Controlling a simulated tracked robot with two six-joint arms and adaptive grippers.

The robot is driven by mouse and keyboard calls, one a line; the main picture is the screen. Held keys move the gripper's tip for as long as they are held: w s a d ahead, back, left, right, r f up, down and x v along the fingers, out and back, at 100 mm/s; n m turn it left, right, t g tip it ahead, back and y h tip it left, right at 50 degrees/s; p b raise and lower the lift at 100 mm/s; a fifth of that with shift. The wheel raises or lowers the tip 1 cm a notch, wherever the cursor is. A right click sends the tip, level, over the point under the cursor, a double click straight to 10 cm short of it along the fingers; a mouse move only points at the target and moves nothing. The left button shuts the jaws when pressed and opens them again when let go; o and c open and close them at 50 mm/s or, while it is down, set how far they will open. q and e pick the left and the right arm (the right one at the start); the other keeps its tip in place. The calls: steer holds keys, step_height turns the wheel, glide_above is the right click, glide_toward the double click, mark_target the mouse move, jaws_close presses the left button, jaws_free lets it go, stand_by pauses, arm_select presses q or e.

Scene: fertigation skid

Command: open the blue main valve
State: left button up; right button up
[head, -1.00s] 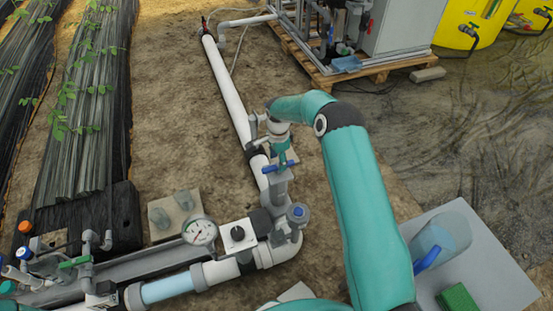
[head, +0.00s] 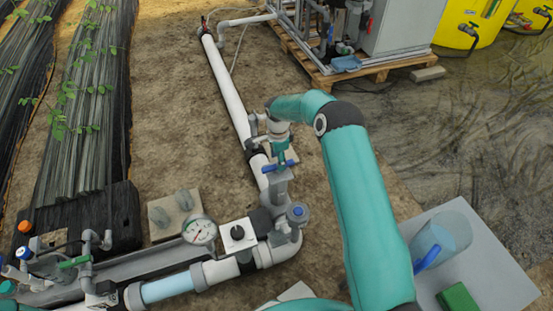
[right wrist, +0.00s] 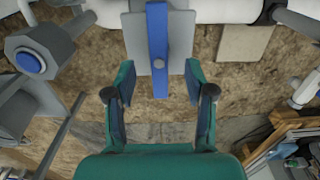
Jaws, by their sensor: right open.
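The blue main valve's lever handle (head: 282,166) sits on a grey valve body (head: 278,187) in the white pipe line, and it points across the pipe. In the right wrist view the blue handle (right wrist: 157,40) stands upright in the picture, with the pipe behind it. My right gripper (head: 280,152) is just above the handle, pointing down. In the right wrist view its two fingers (right wrist: 160,70) are apart, one on each side of the handle's lower end, with gaps on both sides. I cannot tell how deep the handle lies between them. My left gripper is not in view.
A pressure gauge (head: 199,231), a white box with a black knob (head: 238,235) and a blue-capped fitting (head: 297,213) crowd the pipe nearby. A grey board (head: 490,265) holds a clear jug (head: 445,236) and a green block (head: 458,299). Bare soil lies left of the pipe.

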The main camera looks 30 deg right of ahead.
steer(key=shift+f, duration=0.1)
steer(key=shift+f+b, duration=1.65)
steer(key=shift+f, duration=0.5)
steer(key=shift+c, duration=0.3)
jaws_close()
steer(key=n, duration=1)
steer(key=shift+b, duration=0.35)
steer(key=n, duration=0.4)
steer(key=shift+n, duration=0.4)
steer(key=n, duration=0.4)
steer(key=shift+n, duration=0.4)
